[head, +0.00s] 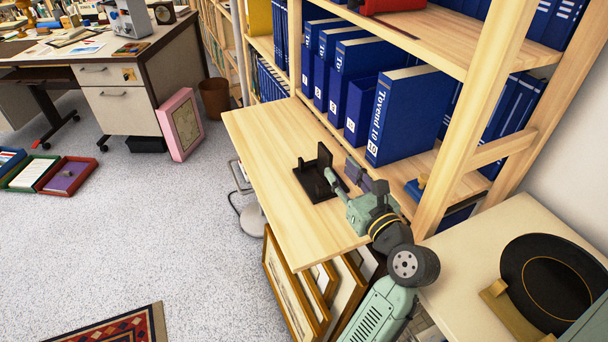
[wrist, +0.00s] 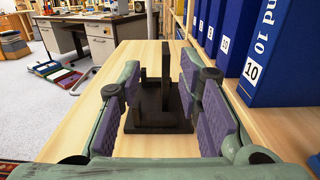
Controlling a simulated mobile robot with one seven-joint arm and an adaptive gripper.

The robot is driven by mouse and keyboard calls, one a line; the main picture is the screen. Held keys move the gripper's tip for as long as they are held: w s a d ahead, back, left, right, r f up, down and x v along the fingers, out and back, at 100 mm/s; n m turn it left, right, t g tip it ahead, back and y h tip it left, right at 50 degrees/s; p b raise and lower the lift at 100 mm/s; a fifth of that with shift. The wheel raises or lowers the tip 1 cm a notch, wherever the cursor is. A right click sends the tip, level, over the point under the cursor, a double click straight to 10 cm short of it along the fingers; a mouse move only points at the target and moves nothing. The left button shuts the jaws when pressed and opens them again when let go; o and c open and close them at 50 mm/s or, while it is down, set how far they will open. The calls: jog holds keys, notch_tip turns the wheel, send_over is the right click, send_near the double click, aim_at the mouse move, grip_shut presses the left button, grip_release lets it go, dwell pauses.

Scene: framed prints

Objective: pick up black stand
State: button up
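The black stand (head: 316,184) has a flat base and upright parts. It sits on the light wooden shelf board (head: 262,165) in the head view. My gripper (head: 352,178) is just to the right of the stand in the head view, with its purple pads towards it. In the wrist view the stand (wrist: 160,108) shows between the two fingers of my gripper (wrist: 161,100). The fingers are open, and the near part of the stand appears between the pads. I cannot tell whether either pad touches it.
Blue binders (head: 398,115) stand on the shelf behind the board. A wooden shelf post (head: 468,125) rises to the right of my arm. Framed prints (head: 310,290) lean below the board. A black plate (head: 552,280) stands on the right-hand surface. The board's left part is clear.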

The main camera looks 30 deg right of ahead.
aim_at(331, 157)
jog(key=w, duration=0.2)
jog(key=w+p, duration=0.1)
jog(key=w, duration=0.2)
jog(key=shift+d+r, duration=0.1)
jog(key=shift+d, duration=0.1)
jog(key=shift+w+d+f+p, duration=0.1)
jog(key=shift+w+d+p, duration=0.1)
jog(key=shift+w, duration=0.6)
jog(key=shift+w+d+f+p, duration=0.1)
jog(key=shift+w+p, duration=0.15)
jog(key=shift+w, duration=0.5)
jog(key=shift+w+d+f+p, duration=0.1)
jog(key=shift+w+d+p, duration=0.1)
jog(key=shift+w, duration=0.6)
jog(key=shift+c, duration=0.4)
grip_shut()
jog(key=shift+r, duration=0.1)
